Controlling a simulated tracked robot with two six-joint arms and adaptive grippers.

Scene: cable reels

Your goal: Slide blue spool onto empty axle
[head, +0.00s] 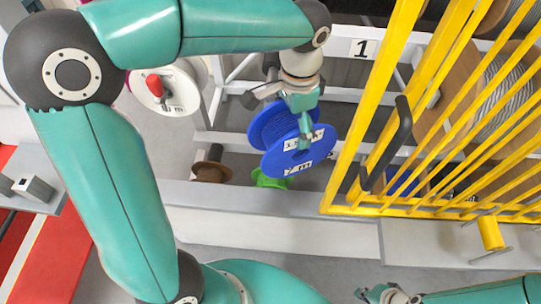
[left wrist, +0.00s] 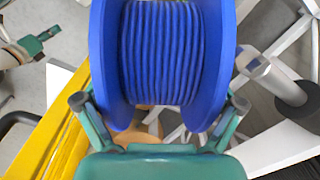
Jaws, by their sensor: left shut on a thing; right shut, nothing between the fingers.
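The blue spool (head: 294,152) is held off the floor by my left gripper (head: 304,122), above the white frame's lower rails. In the left wrist view the blue spool (left wrist: 160,55) fills the upper middle, with blue cable wound between its flanges. My left gripper's fingers (left wrist: 160,102) are at both flanges. A dark cylinder (left wrist: 290,92) on a pale bar stands right of the spool in that view; I cannot tell whether it is the empty axle. My right gripper (head: 385,295) is shut and empty at the bottom edge, far from the spool.
A yellow barred gate (head: 400,120) stands close right of the spool, with large reels (head: 470,110) behind it. A white spool (head: 166,88) with a red hub hangs left. A brown spool (head: 210,171) and a green spool (head: 268,179) sit low behind the grey ledge (head: 250,198).

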